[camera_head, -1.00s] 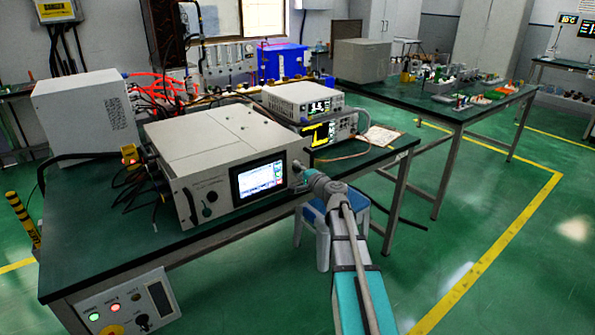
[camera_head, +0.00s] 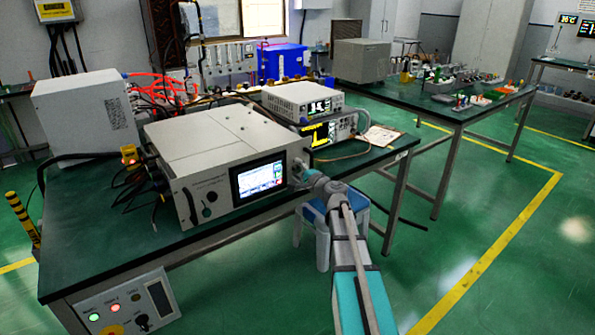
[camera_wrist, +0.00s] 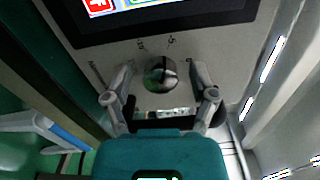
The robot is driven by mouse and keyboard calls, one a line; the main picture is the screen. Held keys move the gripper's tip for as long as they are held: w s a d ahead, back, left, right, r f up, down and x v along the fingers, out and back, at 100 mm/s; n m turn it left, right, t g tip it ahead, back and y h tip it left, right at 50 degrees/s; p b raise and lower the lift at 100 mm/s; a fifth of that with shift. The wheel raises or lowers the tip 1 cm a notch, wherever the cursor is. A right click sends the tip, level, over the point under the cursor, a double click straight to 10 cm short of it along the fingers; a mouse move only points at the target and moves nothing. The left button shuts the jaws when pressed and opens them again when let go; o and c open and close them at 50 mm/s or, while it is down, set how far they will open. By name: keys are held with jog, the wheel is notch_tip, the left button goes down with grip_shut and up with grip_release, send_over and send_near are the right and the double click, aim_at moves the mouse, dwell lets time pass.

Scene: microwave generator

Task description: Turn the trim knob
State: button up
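The microwave generator (camera_head: 215,150) is a beige box with a lit screen, standing at the front of the green bench. In the wrist view a round, shiny knob (camera_wrist: 160,74) sits on its front panel below the screen; I take it to be the trim knob, though its label is unreadable. My gripper (camera_wrist: 162,72) is open, with one finger on each side of the knob and a visible gap on both sides. In the head view my gripper (camera_head: 300,171) is at the panel's right end, and the knob cannot be made out there.
The generator's screen (camera_head: 259,177) is just left of my gripper. A dark knob (camera_head: 206,211) and a handle are farther left on the panel. Stacked instruments (camera_head: 303,100) stand behind. A blue-topped stool (camera_head: 318,212) is below the bench edge near my arm.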

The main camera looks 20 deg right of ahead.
jog(key=shift+s, duration=0.1)
jog(key=v, duration=1.2)
dwell(0.7)
jog(key=s+a+f+n+g+y, duration=0.1)
jog(key=s+a+f+n+g, duration=0.1)
jog(key=a+f+n+g, duration=0.45)
jog(key=s+a+f+n+g+y, duration=0.2)
jog(key=a+f+n, duration=0.1)
jog(key=a, duration=0.7)
jog(key=s+a+f+n+g+h, duration=0.4)
jog(key=s+f+n+g+h, duration=0.4)
jog(key=s, duration=0.6)
notch_tip(320, 180, up, 22)
jog(key=m+p, duration=0.1)
jog(key=p, duration=2.2)
jog(key=shift+w+r+g+p, duration=0.2)
jog(key=shift+g+p, duration=0.1)
jog(key=shift+g, duration=0.15)
